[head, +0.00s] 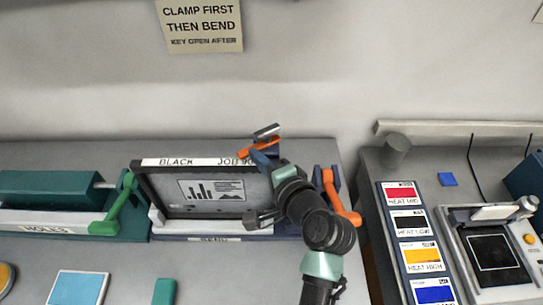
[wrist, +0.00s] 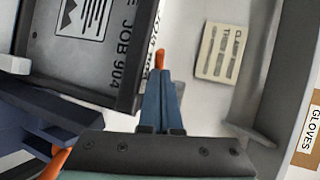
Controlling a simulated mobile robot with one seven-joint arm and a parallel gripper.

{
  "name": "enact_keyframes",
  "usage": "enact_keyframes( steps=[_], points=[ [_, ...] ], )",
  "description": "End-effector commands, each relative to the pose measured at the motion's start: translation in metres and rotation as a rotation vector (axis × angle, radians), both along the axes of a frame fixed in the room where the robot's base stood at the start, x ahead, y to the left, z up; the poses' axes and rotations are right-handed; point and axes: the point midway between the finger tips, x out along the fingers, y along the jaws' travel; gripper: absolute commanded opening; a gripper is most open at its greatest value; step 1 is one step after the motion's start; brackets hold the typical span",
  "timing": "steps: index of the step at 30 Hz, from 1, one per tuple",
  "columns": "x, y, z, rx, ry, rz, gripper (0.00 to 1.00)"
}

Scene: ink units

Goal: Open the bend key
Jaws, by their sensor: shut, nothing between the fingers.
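The bend unit (head: 214,240) stands on the left bench, with a dark plate (head: 160,190) marked BLACK and JOB 904 in it. A small orange lever with a grey bar (head: 266,131), likely the bend key, is at its back right corner. My gripper (head: 258,158) is shut and empty, its blue fingers close against this lever. In the wrist view, my fingertips (wrist: 160,72) hide most of the lever, and only an orange tip (wrist: 160,58) shows beyond them. I cannot tell if they touch. A larger orange handle (head: 341,200) is on the unit's right side.
A green holes unit (head: 60,188) with a green handle stands to the left. A wall sign (head: 203,24) reads clamp first, then bend, key open after. Heat cards (head: 412,225) and another machine are on the right bench, across a gap.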

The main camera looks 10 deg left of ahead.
Motion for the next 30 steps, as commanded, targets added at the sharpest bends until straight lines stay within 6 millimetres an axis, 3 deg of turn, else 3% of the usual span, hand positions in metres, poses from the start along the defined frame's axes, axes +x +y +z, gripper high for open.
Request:
enact_keyframes(
  steps=[12, 30],
  points=[
    [0.003, 0.026, 0.0, 0.0, 0.002, 0.021, 0.0],
    [0.01, 0.036, 0.0, 0.0, 0.0, 0.018, 0.0]
  ],
)
